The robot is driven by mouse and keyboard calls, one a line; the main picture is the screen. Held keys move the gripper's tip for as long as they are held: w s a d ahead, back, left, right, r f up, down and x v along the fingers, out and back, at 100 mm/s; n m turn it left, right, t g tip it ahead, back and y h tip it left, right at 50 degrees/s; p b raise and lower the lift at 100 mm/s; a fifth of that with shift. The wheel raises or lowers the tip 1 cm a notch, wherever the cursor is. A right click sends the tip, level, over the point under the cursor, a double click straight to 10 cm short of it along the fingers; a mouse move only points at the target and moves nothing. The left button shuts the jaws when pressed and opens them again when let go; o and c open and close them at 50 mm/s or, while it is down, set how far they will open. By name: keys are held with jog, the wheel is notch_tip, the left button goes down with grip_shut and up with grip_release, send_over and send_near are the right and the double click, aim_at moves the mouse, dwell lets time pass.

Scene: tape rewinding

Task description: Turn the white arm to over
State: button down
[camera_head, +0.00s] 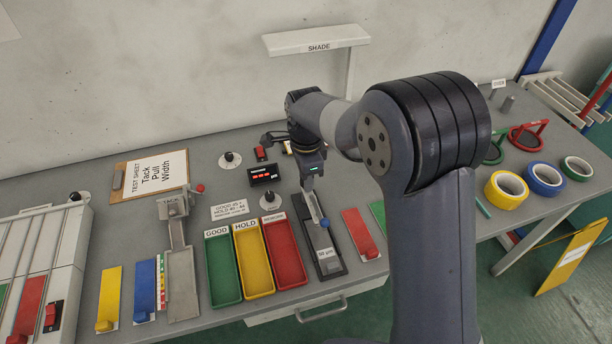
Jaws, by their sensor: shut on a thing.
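My gripper (309,182) points down at the black-based gauge (328,262) marked in µm, near the middle of the bench. It is shut on a narrow pale arm (313,208), which appears to be the white arm. This arm runs down toward the front over the gauge and has a blue tip (325,222). The jaws and the arm's far end are small and partly hidden by my wrist, so the exact grip is unclear. I cannot read any "over" mark beside the arm.
GOOD, HOLD and red trays (283,262) stand just left of the gauge. A small display (263,174) sits behind them. A red strip (358,230) lies to the right. A white SHADE panel (315,40) stands at the back. Tape rolls (506,190) lie far right.

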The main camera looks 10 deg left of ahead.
dwell(0.4)
jog(key=c, duration=1.1)
grip_release()
jog(key=shift+c, duration=0.2)
notch_tip(320, 180, up, 11)
jog(key=shift+b, duration=0.45)
jog(key=shift+f, duration=0.2)
notch_tip(320, 180, down, 10)
jog(key=shift+f+p, duration=0.15)
jog(key=shift+p, duration=0.3)
jog(key=shift+f, duration=0.2)
